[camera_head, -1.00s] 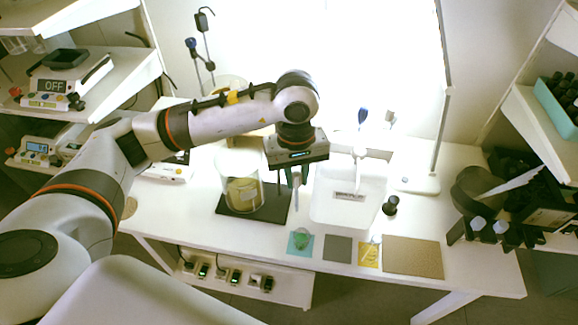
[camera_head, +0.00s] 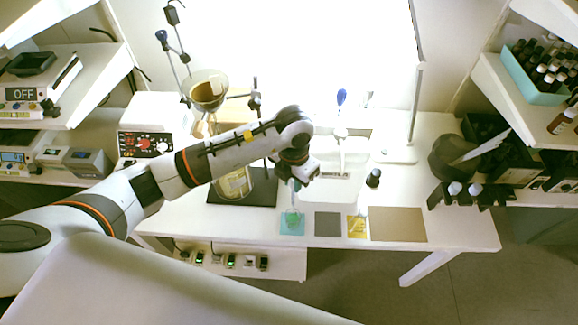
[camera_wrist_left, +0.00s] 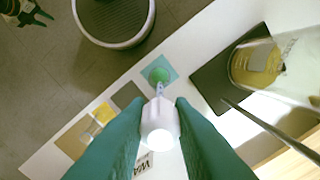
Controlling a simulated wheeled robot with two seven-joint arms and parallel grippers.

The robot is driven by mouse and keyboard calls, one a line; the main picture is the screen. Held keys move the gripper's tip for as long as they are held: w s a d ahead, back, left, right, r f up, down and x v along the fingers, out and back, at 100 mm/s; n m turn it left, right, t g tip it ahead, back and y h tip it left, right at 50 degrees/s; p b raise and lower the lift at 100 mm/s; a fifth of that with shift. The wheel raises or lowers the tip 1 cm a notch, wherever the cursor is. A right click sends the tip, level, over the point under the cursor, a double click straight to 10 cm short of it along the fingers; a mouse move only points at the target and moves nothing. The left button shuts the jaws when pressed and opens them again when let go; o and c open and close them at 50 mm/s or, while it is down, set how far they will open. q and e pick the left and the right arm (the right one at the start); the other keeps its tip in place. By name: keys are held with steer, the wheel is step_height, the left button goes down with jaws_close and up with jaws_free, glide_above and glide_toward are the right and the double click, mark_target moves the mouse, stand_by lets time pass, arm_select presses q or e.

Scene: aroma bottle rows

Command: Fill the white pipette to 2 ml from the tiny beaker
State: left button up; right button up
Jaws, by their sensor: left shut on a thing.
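My left gripper (camera_head: 296,184) is shut on the white pipette (camera_wrist_left: 160,124), low over the front of the table. In the left wrist view its two dark green fingers (camera_wrist_left: 160,112) stand on either side of the pipette body. The narrow pipette tip points at the tiny beaker (camera_wrist_left: 158,75), which looks green and sits on a teal mat (camera_wrist_left: 168,65). In the head view the beaker (camera_head: 292,217) is just below the gripper. I cannot tell whether the tip is inside the beaker, nor read the pipette's level.
A large glass vessel with yellow contents (camera_head: 234,184) stands on a black base (camera_head: 262,196) left of the gripper. Grey (camera_head: 328,224), yellow (camera_head: 357,228) and tan (camera_head: 398,224) mats line the front. A black rack (camera_head: 490,196) stands at the right.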

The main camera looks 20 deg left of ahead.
mark_target(293, 205)
arm_select(q)
steer(key=shift+f+n, duration=0.4)
steer(key=shift+n, duration=0.4)
steer(key=shift+f, duration=0.15)
steer(key=shift+f+b, duration=4.55)
steer(key=shift+f, duration=0.45)
jaws_close()
